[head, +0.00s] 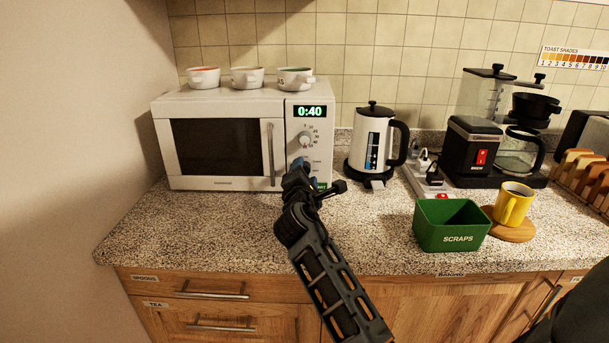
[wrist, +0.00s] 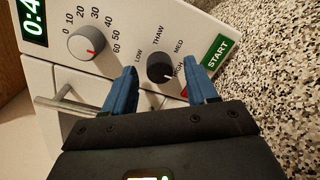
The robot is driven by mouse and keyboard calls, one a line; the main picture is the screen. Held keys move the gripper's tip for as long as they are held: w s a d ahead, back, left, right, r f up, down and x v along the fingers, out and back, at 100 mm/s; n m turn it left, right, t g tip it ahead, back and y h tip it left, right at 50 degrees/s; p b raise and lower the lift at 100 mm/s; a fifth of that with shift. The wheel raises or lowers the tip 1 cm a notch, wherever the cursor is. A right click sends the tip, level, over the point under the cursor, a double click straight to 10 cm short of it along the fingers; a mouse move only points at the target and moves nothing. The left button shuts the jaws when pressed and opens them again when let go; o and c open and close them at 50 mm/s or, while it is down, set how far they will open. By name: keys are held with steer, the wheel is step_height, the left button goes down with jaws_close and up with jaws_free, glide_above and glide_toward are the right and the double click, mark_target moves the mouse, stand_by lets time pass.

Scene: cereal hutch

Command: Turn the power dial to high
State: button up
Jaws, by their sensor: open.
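The power dial (wrist: 158,66) is a round dark knob on the white microwave's panel, marked LOW, THAW, MED and HIGH. A small light mark shows at its lower right edge, near HIGH. My gripper (wrist: 161,76) is open, with one blue finger on each side of the dial in the wrist view. Whether the fingertips touch it, I cannot tell. In the head view my gripper (head: 302,170) is at the lower part of the microwave panel and hides the power dial. The microwave (head: 218,184) stands on the counter.
The timer dial (wrist: 86,43) sits beside the power dial, and the green START button (wrist: 215,52) is on its other side. The door handle (head: 271,155) is left of the panel. A kettle (head: 370,140) and a green scraps bin (head: 450,238) stand to the right.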

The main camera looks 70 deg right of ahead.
steer(key=b+v, duration=0.1)
steer(key=v, duration=0.6)
steer(key=shift+s+a, duration=0.15)
steer(key=shift+a, duration=0.2)
stand_by(0.4)
